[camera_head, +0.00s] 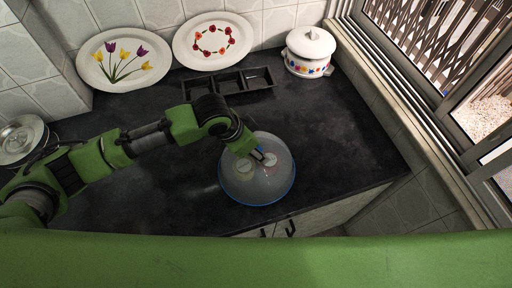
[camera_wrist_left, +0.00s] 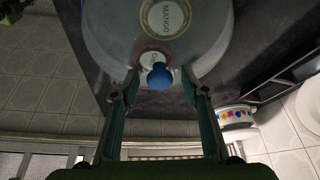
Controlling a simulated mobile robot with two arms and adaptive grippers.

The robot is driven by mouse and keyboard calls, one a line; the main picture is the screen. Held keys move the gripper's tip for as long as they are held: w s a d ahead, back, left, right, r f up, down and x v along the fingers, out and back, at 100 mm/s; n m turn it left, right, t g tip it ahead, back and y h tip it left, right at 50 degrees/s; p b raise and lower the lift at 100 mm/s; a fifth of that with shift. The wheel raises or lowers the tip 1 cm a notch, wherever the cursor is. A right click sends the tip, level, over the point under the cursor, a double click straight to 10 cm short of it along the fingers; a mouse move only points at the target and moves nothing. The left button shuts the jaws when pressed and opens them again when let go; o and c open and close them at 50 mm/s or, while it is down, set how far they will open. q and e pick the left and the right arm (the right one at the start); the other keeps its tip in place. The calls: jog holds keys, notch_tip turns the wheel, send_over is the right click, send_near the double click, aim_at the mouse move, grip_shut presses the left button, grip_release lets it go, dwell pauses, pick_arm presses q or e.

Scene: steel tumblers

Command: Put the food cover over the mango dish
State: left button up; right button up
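The food cover (camera_head: 256,190) is a clear dome with a blue rim, on the dark counter near its front edge. Two pale round dishes or labels show through it. In the left wrist view the cover (camera_wrist_left: 110,35) has a blue knob (camera_wrist_left: 160,76). A disc reading MANGO (camera_wrist_left: 165,16), the mango dish, shows through the dome. A second lettered disc (camera_wrist_left: 151,61) is partly hidden by the knob. My left gripper (camera_head: 262,156) is over the cover's top. In the wrist view its fingers (camera_wrist_left: 160,88) are apart, either side of the knob, with visible gaps. My right gripper is not in view.
A black divided tray (camera_head: 228,82) and a white lidded pot (camera_head: 308,52) stand behind the cover. Two flowered plates (camera_head: 100,68) (camera_head: 190,50) lean on the tiled wall. A metal lid or pan (camera_head: 20,138) is at far left. The counter right of the cover is clear.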

pick_arm(q)
jog(key=v, duration=1.2)
jog(key=shift+s, duration=0.15)
